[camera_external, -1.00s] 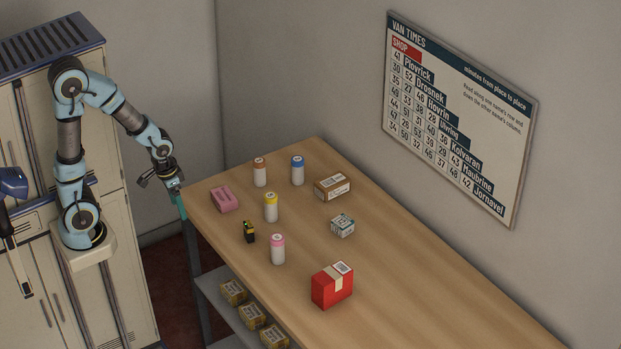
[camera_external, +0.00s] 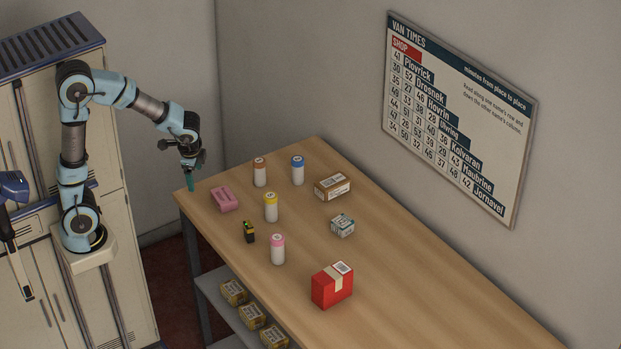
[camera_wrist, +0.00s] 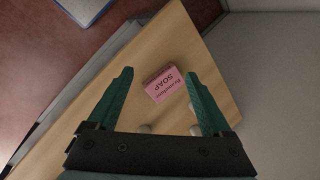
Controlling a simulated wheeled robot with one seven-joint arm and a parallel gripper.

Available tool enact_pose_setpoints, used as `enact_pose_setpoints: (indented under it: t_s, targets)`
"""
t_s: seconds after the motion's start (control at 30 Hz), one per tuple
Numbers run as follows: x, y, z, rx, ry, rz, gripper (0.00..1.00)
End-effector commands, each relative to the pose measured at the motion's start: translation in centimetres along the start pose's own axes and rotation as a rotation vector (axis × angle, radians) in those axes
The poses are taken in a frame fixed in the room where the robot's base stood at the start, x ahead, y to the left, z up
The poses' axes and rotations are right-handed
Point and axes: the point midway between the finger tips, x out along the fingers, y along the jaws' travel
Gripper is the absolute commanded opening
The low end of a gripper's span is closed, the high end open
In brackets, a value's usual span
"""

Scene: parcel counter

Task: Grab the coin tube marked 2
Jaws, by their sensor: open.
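Several white coin tubes with coloured caps stand upright on the table. They have an orange cap (camera_external: 260,172), a blue cap (camera_external: 297,170), a yellow cap (camera_external: 271,207) and a pink cap (camera_external: 278,249). Their marks are too small to read, so I cannot tell which is marked 2. My gripper (camera_external: 190,182) is open and empty, above the table's far left corner, left of the tubes and apart from them. In the wrist view the green fingers (camera_wrist: 158,85) are spread wide, and pale tube parts (camera_wrist: 195,130) show low between them.
A pink soap box (camera_external: 224,198), also in the wrist view (camera_wrist: 164,84), lies nearest my gripper. A black-and-yellow item (camera_external: 249,231), a brown box (camera_external: 332,187), a small white-and-teal box (camera_external: 342,225) and a red parcel (camera_external: 332,286) share the table. Its right front is clear.

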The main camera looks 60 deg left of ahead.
Motion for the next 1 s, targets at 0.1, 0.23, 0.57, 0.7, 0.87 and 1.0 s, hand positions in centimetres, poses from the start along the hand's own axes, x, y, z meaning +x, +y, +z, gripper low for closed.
enact_pose_setpoints:
  t_s: [0.1,0.23,0.57,0.7,0.87,1.0]
  targets:
    - [1.2,-2.6,-2.8,0.261,-0.056,-0.111,0.84]
    - [2.2,-6.5,-7.8,0.648,-0.157,-0.291,0.84]
    - [1.5,-12.1,-23.9,1.448,-0.493,-0.763,0.84]
    - [3.5,-11.6,-25.8,1.529,-0.547,-0.815,0.84]
    - [5.5,-11.2,-26.0,1.521,-0.544,-0.819,0.84]
    - [6.8,-12.5,-26.2,1.517,-0.543,-0.817,0.84]
